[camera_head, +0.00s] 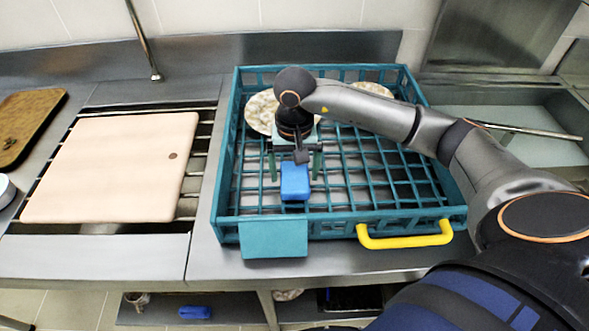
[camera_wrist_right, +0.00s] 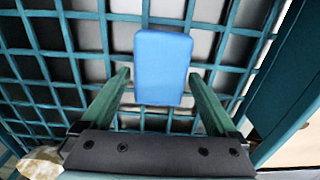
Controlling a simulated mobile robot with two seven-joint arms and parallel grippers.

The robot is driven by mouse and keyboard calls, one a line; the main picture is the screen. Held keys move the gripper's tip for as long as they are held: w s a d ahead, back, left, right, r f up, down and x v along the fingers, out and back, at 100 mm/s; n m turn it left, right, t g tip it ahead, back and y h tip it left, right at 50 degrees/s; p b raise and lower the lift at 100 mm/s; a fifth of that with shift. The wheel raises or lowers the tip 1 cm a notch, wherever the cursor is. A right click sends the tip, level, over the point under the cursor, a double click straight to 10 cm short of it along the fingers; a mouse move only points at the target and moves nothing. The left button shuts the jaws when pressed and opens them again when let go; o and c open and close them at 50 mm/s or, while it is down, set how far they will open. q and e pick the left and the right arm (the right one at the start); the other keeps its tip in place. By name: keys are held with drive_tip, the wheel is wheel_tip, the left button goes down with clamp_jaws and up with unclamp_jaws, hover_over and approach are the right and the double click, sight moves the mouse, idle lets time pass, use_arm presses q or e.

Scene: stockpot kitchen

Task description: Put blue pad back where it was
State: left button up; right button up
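The blue pad (camera_head: 295,184) lies on the grid floor of the teal crate (camera_head: 338,227), left of the crate's middle. It also shows in the right wrist view (camera_wrist_right: 162,60), as a light blue block. My right gripper (camera_head: 294,174) points down into the crate above the pad. In the right wrist view its green fingers (camera_wrist_right: 159,76) are spread on either side of the pad, with a gap on both sides. It is open and empty. My left gripper is not in view.
Plates (camera_head: 260,112) stand at the back of the crate, whose walls surround my right gripper. A yellow handle (camera_head: 404,238) is at its front. Left are a pink cutting board (camera_head: 112,166) and brown tray (camera_head: 27,122). Another blue object (camera_head: 195,312) is on the lower shelf.

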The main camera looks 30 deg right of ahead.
sight(295, 173)
drive_tip(key=shift+o, duration=0.2)
wheel_tip(295, 173, up, 12)
drive_tip(key=shift+r, duration=0.2)
idle(0.3)
idle(0.5)
